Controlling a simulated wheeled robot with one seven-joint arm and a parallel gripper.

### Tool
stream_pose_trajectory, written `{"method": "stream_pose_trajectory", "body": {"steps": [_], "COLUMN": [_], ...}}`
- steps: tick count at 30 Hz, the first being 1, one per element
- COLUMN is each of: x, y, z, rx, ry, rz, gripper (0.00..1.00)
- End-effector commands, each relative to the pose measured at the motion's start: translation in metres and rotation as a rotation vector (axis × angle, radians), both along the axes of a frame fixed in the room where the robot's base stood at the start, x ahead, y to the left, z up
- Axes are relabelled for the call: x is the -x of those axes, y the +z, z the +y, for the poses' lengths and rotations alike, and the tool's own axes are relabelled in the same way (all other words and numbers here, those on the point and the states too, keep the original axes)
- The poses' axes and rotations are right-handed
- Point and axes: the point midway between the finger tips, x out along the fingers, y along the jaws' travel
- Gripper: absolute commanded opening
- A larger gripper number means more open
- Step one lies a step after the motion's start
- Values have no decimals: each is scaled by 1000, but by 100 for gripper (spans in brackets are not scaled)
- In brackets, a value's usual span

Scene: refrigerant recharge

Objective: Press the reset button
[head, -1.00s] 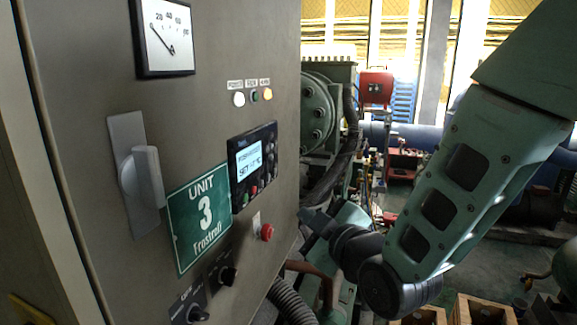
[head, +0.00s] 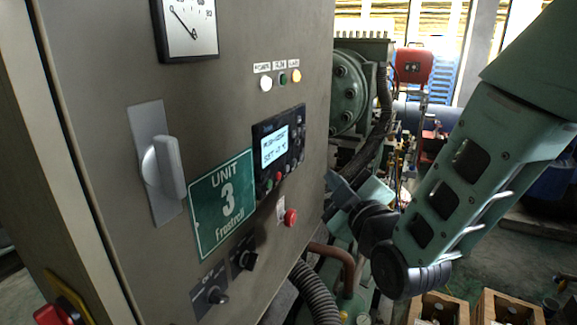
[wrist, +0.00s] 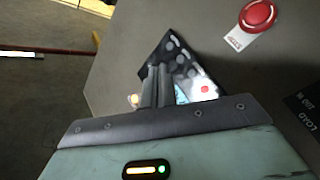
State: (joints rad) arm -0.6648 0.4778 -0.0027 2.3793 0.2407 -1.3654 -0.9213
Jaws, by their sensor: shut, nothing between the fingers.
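The dark controller (head: 279,152) with a lit screen, small keys and small red and green buttons is on the grey cabinet face. A red round button (head: 290,217) sits below it; the wrist view shows this button (wrist: 258,14) at the upper right. I cannot read which button is marked reset. My gripper (head: 333,182) is right of the controller, beside the cabinet. In the wrist view, my gripper (wrist: 155,72) is shut and empty, its fingers overlapping the controller (wrist: 196,82) and hiding part of it. I cannot tell contact.
The cabinet also carries a gauge (head: 188,24), a grey rotary handle (head: 168,168), a green UNIT 3 sign (head: 222,203), three lamps (head: 281,78) and two black knobs (head: 244,259). A corrugated hose (head: 318,290) and wooden crates (head: 435,312) lie low at right.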

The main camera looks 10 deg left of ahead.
Motion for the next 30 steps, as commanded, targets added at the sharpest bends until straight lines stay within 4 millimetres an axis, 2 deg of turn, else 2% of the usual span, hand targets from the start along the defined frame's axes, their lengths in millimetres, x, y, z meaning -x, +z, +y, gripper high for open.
{"method": "stream_pose_trajectory", "body": {"steps": [6, 12, 18, 30], "x": [-10, -17, -20, -20], "y": [2, -1, 0, 0], "z": [30, 49, 57, 57], "rx": [-1, -1, -1, -1], "ry": [3, 2, 0, 1], "rz": [1, -1, 0, 1], "gripper": [0, 0, 0, 0]}}
